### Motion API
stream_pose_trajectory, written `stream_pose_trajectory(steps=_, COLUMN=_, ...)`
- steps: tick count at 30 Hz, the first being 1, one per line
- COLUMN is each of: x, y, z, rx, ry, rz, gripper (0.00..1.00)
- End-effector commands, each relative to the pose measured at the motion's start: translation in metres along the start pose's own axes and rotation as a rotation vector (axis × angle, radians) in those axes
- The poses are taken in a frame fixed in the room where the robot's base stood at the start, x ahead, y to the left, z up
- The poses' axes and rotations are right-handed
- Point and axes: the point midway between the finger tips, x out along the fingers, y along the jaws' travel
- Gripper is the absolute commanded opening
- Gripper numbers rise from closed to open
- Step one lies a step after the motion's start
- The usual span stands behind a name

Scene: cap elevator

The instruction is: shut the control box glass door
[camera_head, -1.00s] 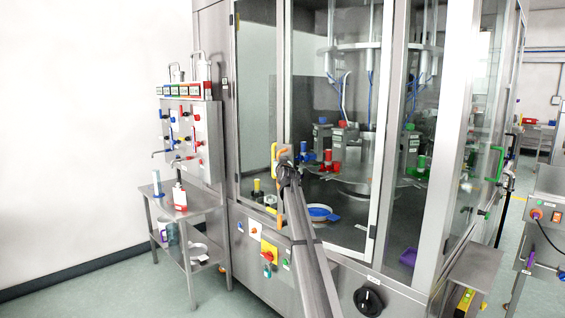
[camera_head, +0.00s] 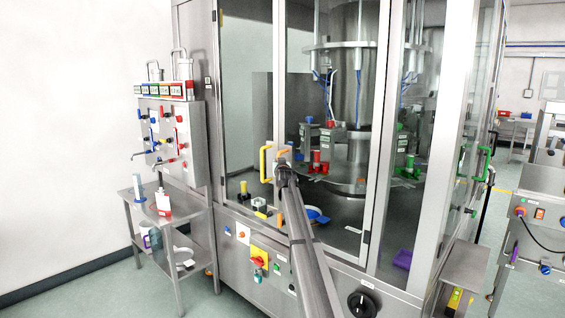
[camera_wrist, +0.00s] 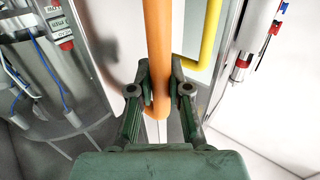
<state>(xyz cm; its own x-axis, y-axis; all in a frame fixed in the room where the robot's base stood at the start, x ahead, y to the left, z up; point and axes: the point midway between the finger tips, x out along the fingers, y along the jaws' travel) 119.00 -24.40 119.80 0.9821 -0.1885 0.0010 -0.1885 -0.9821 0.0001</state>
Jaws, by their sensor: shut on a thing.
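The control box is a tall steel cabinet with framed glass doors. The right-hand glass door (camera_head: 336,205) has an orange handle (camera_wrist: 158,50). My gripper (camera_wrist: 161,92) is shut on the lower part of this handle, one finger on each side. In the head view my gripper (camera_head: 282,163) is at the door's left edge, and my arm covers part of the lower frame. The left glass door (camera_head: 246,100) carries a yellow handle (camera_head: 265,164), just left of my gripper. I cannot tell how wide any gap between the doors is.
Red (camera_head: 320,162) and green fittings stand inside the cabinet behind the glass. A steel side table (camera_head: 150,212) with bottles stands at left under a valve panel (camera_head: 172,140). A wheeled control stand (camera_head: 535,215) is at right. Open floor lies at left front.

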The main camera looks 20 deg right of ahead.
Motion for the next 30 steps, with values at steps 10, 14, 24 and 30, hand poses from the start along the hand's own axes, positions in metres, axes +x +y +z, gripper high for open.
stream_pose_trajectory(steps=10, x=0.000, y=-0.001, z=0.003, rx=-0.002, ry=-0.003, rz=0.008, gripper=0.31)
stream_pose_trajectory(steps=14, x=0.001, y=-0.002, z=0.003, rx=-0.002, ry=-0.002, rz=0.008, gripper=0.43)
stream_pose_trajectory(steps=24, x=-0.003, y=-0.004, z=0.001, rx=0.000, ry=-0.001, rz=0.006, gripper=0.43)
stream_pose_trajectory(steps=30, x=-0.025, y=-0.004, z=0.002, rx=0.000, ry=-0.001, rz=0.006, gripper=0.43)
